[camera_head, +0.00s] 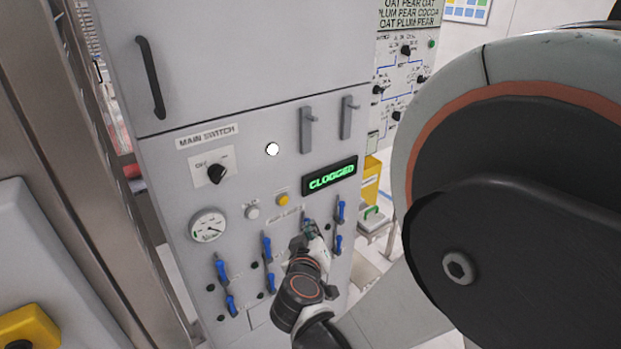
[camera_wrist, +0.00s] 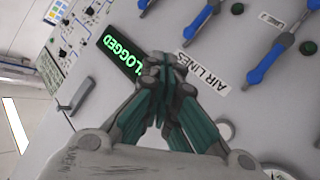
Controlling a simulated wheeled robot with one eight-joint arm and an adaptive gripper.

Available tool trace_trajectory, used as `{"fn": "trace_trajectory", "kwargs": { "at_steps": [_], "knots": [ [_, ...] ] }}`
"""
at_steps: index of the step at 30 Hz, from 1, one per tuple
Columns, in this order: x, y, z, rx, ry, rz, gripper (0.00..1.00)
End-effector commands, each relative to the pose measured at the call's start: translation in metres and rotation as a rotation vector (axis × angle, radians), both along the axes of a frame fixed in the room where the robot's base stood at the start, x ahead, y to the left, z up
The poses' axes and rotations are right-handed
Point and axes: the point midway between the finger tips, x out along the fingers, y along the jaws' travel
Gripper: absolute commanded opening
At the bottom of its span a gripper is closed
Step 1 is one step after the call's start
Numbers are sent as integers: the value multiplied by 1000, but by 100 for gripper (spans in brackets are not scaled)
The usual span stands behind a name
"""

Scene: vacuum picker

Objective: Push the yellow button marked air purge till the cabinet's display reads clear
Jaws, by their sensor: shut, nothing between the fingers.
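The yellow button (camera_head: 283,200) is on the grey cabinet front (camera_head: 275,110), below and left of the display (camera_head: 330,176), which reads CLOGGED in green. The display also shows in the wrist view (camera_wrist: 120,52), partly covered by my fingers. My gripper (camera_head: 309,229) is shut and empty, in front of the cabinet, below and right of the yellow button in the head view. In the wrist view its closed fingertips (camera_wrist: 165,62) appear between the display and the AIR LINES label. The yellow button cannot be seen there. Whether the fingertips touch the panel is unclear.
A white button (camera_head: 252,212) and a round gauge (camera_head: 207,225) are left of the yellow button. Several blue valve handles (camera_head: 221,268) stick out below, some close to my gripper. A black main switch knob (camera_head: 216,174) sits at upper left.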

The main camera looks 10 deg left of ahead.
Motion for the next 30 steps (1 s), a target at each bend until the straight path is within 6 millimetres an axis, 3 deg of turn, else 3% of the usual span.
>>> {"fn": "trace_trajectory", "kwargs": {
  "at_steps": [18, 30],
  "knots": [
    [47, 54, 0, 0, 0, 0, 0],
    [56, 65, 0, 0, 0, 0, 0]
  ]
}}
